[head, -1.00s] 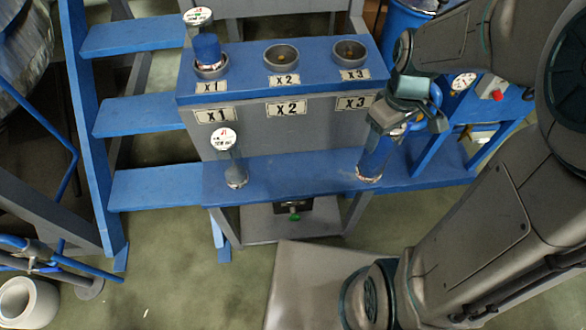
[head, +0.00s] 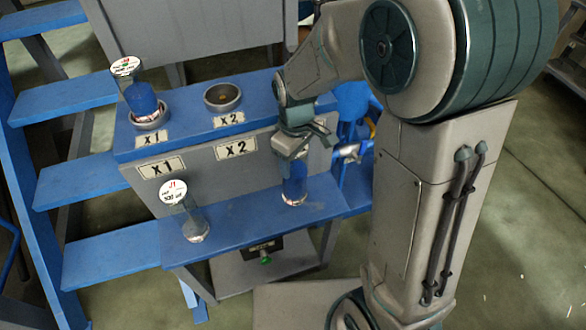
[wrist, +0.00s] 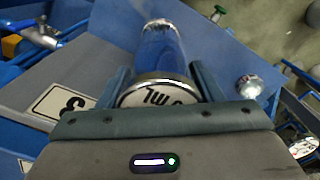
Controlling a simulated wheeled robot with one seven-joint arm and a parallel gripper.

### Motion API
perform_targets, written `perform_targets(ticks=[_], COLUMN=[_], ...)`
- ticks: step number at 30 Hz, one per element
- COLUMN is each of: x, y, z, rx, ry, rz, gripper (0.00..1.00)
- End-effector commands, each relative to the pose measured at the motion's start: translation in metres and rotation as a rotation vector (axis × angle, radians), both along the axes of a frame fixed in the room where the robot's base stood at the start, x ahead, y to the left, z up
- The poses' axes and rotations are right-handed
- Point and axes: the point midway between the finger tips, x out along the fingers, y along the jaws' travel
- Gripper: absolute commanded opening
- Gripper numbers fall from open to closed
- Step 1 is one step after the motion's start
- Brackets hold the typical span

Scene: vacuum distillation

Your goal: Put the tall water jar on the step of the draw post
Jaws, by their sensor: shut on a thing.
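My gripper (head: 293,155) is shut on the tall blue-filled water jar (head: 294,184), near its top. In the wrist view the jar's white lettered lid (wrist: 155,93) and blue body (wrist: 160,48) show between the fingers. The jar looks upright over the right part of the draw post's blue lower step (head: 255,215). Its base is at or very near the step's surface; I cannot tell whether it touches. A clear jar with a round J1 tag (head: 194,222) stands on the step to the left.
The post's upper shelf has cups marked X1 and X2 (head: 222,96); a blue-filled jar (head: 142,100) stands in the X1 cup. My arm hides the X3 area. Blue stairs (head: 80,185) rise at the left. The step is clear between the two jars.

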Motion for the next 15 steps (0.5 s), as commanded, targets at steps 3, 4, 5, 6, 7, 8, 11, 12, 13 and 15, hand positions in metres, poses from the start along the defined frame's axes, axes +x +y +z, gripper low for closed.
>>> perform_targets(ticks=[3, 4, 5, 6, 7, 8, 11, 12, 13, 15], x=[0.003, 0.004, 0.004, 0.003, 0.003, 0.003, 0.003, 0.003, 0.003, 0.003], y=[0.004, 0.005, 0.005, 0.005, 0.005, 0.004, 0.004, 0.004, 0.004, 0.004], z=[-0.003, -0.004, -0.006, -0.009, -0.013, -0.017, -0.032, -0.037, -0.040, -0.043], rx=[0.001, 0.001, 0.000, 0.000, 0.000, 0.000, -0.001, 0.000, -0.001, 0.000], ry=[-0.002, -0.002, -0.001, 0.000, 0.001, 0.001, 0.002, 0.001, 0.001, -0.001], rz=[0.000, 0.000, 0.000, 0.000, 0.000, 0.000, 0.000, 0.000, 0.000, 0.000], gripper=[0.00, 0.00, 0.00, 0.00, 0.00, 0.00, 0.00, 0.00, 0.00, 0.00])
